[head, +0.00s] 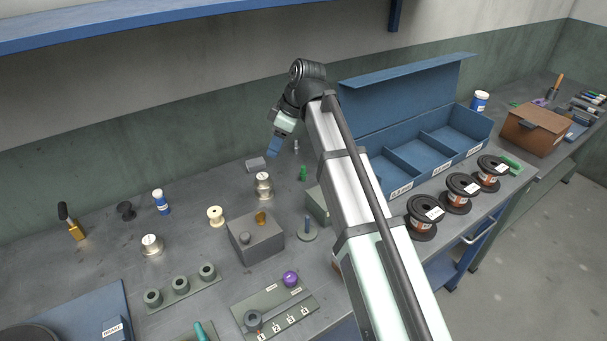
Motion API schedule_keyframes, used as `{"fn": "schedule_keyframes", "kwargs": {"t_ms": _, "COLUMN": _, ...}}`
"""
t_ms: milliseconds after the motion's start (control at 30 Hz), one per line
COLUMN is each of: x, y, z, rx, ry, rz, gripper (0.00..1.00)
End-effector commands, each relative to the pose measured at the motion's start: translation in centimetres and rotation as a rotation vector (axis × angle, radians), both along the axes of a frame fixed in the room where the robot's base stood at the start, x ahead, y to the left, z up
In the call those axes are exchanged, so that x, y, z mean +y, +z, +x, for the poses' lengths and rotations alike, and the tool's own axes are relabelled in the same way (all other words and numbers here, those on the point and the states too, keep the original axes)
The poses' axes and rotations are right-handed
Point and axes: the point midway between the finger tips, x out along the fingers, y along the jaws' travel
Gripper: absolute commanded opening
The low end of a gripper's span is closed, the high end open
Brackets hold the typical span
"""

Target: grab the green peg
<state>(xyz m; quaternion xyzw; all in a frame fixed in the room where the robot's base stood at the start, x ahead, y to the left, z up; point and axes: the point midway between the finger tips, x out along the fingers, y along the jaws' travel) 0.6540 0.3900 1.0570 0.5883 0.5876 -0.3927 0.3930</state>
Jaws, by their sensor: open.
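The green peg (303,173) is small and stands upright on the grey bench, left of my arm. My gripper (273,151) is above the back of the bench, up and to the left of the peg in the picture. Its blue finger end points down and to the left. It is open and apart from the peg, with nothing seen in it. The gap between its fingers is hard to make out at this size.
A silver spool (263,185) and a grey block (256,164) are left of the peg. A grey box (255,238) and a blue peg on a round base (307,234) are nearer. A blue compartment bin (440,152) and dark copper spools (424,216) are to the right.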

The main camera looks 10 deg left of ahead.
Motion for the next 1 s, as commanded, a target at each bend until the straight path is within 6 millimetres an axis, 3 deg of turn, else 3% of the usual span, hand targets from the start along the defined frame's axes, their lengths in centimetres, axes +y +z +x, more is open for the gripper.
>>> {"fn": "schedule_keyframes", "kwargs": {"t_ms": 233, "x": -0.3, "y": -0.2, "z": 0.2, "rx": 0.002, "ry": -0.006, "rz": -0.001, "gripper": 0.46}}
{"fn": "schedule_keyframes", "kwargs": {"t_ms": 333, "x": -0.6, "y": -1.0, "z": 1.2, "rx": 0.015, "ry": -0.014, "rz": -0.008, "gripper": 0.46}}
{"fn": "schedule_keyframes", "kwargs": {"t_ms": 467, "x": -0.7, "y": -2.0, "z": 4.9, "rx": 0.02, "ry": -0.04, "rz": -0.058, "gripper": 0.46}}
{"fn": "schedule_keyframes", "kwargs": {"t_ms": 700, "x": -2.9, "y": -3.2, "z": 10.0, "rx": 0.013, "ry": -0.091, "rz": -0.263, "gripper": 0.46}}
{"fn": "schedule_keyframes", "kwargs": {"t_ms": 1000, "x": -5.3, "y": -4.1, "z": 10.2, "rx": 0.025, "ry": -0.12, "rz": -0.396, "gripper": 0.46}}
